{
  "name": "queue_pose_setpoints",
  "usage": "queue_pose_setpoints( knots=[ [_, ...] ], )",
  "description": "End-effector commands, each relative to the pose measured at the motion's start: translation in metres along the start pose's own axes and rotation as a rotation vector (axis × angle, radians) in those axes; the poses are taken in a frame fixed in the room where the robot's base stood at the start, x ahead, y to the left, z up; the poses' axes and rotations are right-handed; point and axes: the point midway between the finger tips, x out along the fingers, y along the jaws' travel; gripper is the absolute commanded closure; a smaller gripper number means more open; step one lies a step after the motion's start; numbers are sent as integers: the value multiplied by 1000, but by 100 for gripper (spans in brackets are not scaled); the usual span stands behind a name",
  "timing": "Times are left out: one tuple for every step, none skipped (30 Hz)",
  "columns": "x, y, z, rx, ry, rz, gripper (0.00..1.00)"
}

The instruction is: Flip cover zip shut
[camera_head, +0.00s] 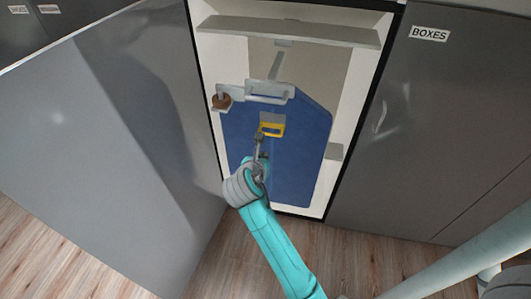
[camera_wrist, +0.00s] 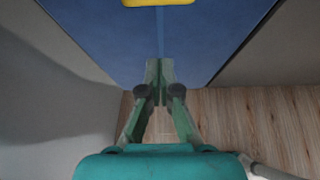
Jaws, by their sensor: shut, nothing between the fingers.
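A blue cover (camera_head: 305,150) hangs inside an open cabinet. It fills the upper part of the wrist view (camera_wrist: 105,45). A yellow piece with a grey upper part (camera_head: 272,129) sits on the cover's front, near its middle. Its lower edge shows at the top of the wrist view (camera_wrist: 160,2). A lighter blue line (camera_wrist: 160,32) runs down from it towards my fingertips. My gripper (camera_head: 262,137) is shut and empty, in front of the cover. In the wrist view the fingertips (camera_wrist: 160,68) are apart from the yellow piece; I cannot tell whether they touch the cover.
A pale hanger or bracket (camera_head: 268,90) is above the cover, with a brown round item (camera_head: 221,101) at its left. A shelf (camera_head: 290,30) crosses above. Grey panels stand left (camera_head: 110,130) and right (camera_head: 440,120), the right one labelled BOXES. Wooden floor (camera_head: 360,268) lies in front.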

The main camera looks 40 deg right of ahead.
Motion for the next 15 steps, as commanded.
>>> queue_pose_setpoints(
  knots=[
    [-7,0,0,-1,0,1,100],
    [-10,0,-1,-1,0,1,100],
    [-14,1,0,-1,0,2,100],
    [-16,0,0,-1,0,1,100],
    [-18,0,0,-1,0,0,100],
    [-20,0,0,-1,1,-1,100],
    [-21,0,0,-1,1,-1,100],
    [-22,0,0,-1,1,-1,100],
    [-23,0,0,0,1,-1,100],
    [-23,0,0,0,0,-1,100],
    [-23,0,0,0,1,-1,100],
    [-23,0,0,0,1,-1,100],
    [-23,0,0,0,1,-1,100],
    [-23,0,0,0,1,-1,100],
    [-23,0,0,0,1,-1,100]
  ],
)
